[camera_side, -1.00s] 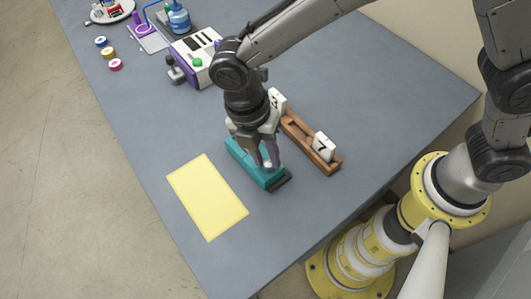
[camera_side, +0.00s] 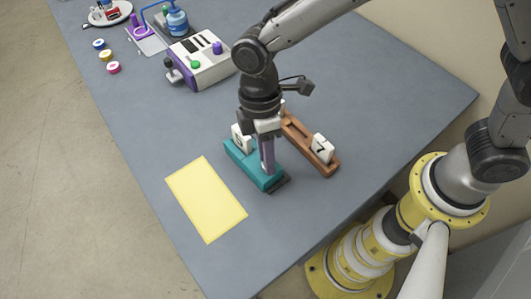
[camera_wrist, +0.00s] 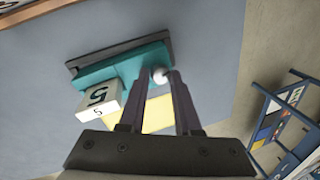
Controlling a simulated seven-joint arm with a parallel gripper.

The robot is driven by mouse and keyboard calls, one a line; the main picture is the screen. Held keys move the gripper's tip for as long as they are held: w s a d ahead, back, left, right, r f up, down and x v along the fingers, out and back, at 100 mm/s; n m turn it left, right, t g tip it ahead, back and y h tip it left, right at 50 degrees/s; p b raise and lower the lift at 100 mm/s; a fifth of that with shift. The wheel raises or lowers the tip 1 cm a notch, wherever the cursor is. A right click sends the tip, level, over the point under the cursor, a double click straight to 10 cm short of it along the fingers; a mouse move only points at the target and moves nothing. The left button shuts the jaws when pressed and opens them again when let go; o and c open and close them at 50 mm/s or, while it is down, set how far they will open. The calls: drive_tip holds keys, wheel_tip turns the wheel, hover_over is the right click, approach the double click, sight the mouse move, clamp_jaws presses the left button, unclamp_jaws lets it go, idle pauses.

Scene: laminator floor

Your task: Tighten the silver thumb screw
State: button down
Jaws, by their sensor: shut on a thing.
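The silver thumb screw (camera_wrist: 160,74) shows as a small round shiny head in the wrist view, at the end of the teal holder (camera_wrist: 125,66). My gripper (camera_wrist: 162,80) points down with its two purple-grey fingers on either side of the screw head, shut on it. In the side view my gripper (camera_side: 268,172) stands over the near right end of the teal holder (camera_side: 240,160), and its fingers hide the screw there. A white number block (camera_side: 240,136) sits in the holder's far left end; in the wrist view it reads 5 (camera_wrist: 98,98).
A brown wooden rack (camera_side: 297,130) with a white block marked 7 (camera_side: 322,148) stands close on the right. A yellow sheet (camera_side: 205,200) lies in front left. A white and purple machine (camera_side: 202,62) and coloured rolls (camera_side: 106,55) are at the back. The right of the table is clear.

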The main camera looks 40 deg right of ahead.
drive_tip(key=shift+d+m+y, duration=0.1)
drive_tip(key=shift+m+y, duration=0.3)
drive_tip(key=shift+m, duration=1.8)
drive_tip(key=c, duration=0.6)
unclamp_jaws()
drive_tip(key=v, duration=1.4)
drive_tip(key=shift+s, duration=0.4)
